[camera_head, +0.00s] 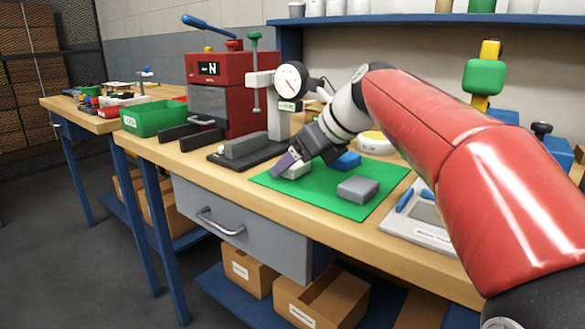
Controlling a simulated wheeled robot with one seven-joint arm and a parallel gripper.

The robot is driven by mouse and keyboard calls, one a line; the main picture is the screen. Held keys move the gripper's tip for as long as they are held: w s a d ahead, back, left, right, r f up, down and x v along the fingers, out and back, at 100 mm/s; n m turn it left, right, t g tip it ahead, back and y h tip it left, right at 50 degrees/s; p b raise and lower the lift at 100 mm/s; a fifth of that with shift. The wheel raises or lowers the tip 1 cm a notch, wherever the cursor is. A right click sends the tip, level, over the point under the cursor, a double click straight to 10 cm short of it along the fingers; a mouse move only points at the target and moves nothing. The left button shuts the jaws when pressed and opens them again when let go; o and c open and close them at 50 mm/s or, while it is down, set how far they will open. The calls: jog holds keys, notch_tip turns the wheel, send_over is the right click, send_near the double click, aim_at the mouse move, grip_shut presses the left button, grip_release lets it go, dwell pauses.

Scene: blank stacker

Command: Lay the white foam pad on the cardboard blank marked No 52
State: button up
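A small off-white block (297,170), perhaps the white foam pad, lies on the green mat (325,197) near its left corner. My gripper (284,166) reaches down to the left side of this block. The fingers partly overlap it in the view, and I cannot tell whether they touch or grip it. Only one dark finger shows clearly, so the gap between the fingers is hidden. A grey block (357,189) and a blue block (346,160) also lie on the mat. I cannot make out a cardboard blank marked No 52.
A dial gauge stand (280,110) and a red press (225,95) stand behind and left of the mat. A green bin (153,118) sits at the bench's left end. A light tray (425,216) with blue pens lies right. Cardboard boxes (320,298) are below.

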jog(key=c, duration=0.9)
jog(key=shift+o, duration=0.2)
